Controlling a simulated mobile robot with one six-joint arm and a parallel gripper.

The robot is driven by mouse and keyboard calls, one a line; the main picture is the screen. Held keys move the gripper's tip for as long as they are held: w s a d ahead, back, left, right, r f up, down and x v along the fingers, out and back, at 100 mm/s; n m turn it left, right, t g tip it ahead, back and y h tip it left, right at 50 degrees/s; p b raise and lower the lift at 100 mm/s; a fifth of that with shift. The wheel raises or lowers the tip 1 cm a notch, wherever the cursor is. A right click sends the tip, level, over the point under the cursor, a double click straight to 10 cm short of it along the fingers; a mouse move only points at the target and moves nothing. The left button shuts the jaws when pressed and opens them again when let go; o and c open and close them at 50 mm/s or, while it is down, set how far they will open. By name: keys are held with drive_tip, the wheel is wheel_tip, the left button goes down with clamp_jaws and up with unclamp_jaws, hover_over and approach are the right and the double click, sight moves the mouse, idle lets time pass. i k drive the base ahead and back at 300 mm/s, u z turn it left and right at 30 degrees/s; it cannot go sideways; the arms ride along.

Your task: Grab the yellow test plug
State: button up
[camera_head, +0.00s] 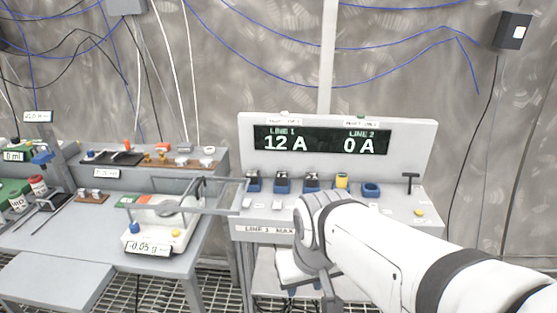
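The yellow test plug (342,180) stands upright in a blue socket in the row on the panel bench (390,207), below the LINE 1 / LINE 2 display. Dark plugs (283,183) stand in the blue sockets to its left. The blue socket (371,189) to its right looks empty. My white arm comes in from the lower right, and my gripper (308,275) is low in front of the bench, apart from the yellow plug.
The display (322,141) reads 12 A and 0 A. A black T-handle (410,182) and a yellow button (419,212) are on the right of the bench. A scale (156,236) reading -0.05 g and a grey bar frame (200,208) stand to the left.

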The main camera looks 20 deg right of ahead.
sight(342, 179)
drive_tip(key=u, duration=0.05)
drive_tip(key=i, duration=1.25)
drive_tip(key=z, duration=0.8)
